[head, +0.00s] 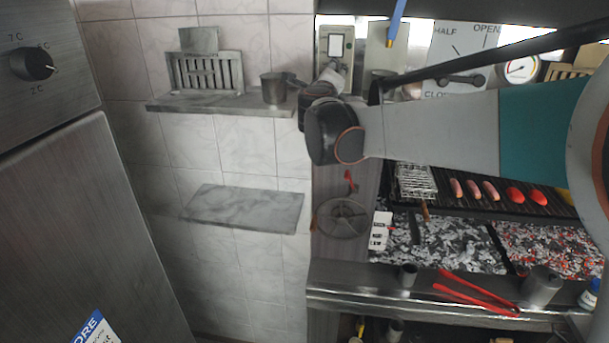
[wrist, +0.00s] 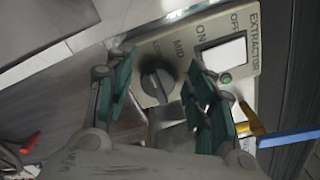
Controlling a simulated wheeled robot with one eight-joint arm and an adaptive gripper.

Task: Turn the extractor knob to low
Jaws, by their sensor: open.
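The extractor panel (head: 346,45) is a beige plate on the back wall at the top middle of the head view, with a white switch or screen. In the wrist view the panel (wrist: 194,50) shows the words EXTRACTOR, OFF, ON and MID, and a small green light. The dark round extractor knob (wrist: 156,82) sits near its lower end; its exact setting is hard to read. My gripper (wrist: 160,72) is open, its teal-padded fingers on either side of the knob in the picture. I cannot tell whether they touch it. In the head view my gripper hides the knob.
A blue-handled tool (wrist: 290,138) hangs close beside the panel. A damper lever (head: 460,79) and a round gauge (head: 520,70) are to the right. A shelf (head: 215,104) with a metal pot (head: 275,90) is to the left. The grill with sausages lies below my arm.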

